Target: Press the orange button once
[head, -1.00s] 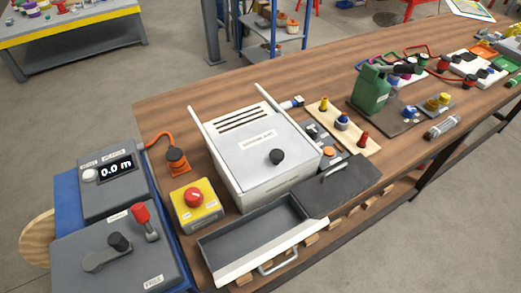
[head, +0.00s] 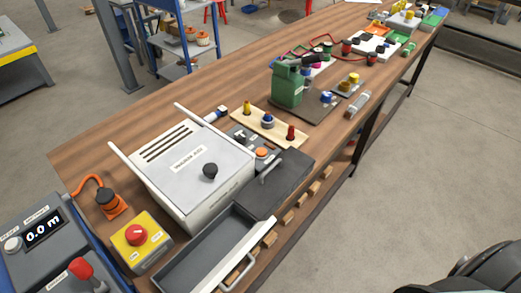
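The orange button (head: 262,153) is a small round cap on a dark grey control panel (head: 241,137). The panel lies on the wooden bench, between the white lidded box and a wooden strip of coloured knobs. A dark grey slab with a handle stands just in front of the button. The button's top shows, but its lower edge is too small to make out. Neither of my grippers is in view.
The white box (head: 185,165) with a black knob is left of the button. The dark slab (head: 275,185) and an open grey drawer (head: 205,255) are in front. The knob strip (head: 280,133) is behind right. A red button on a yellow box (head: 140,240) is at lower left.

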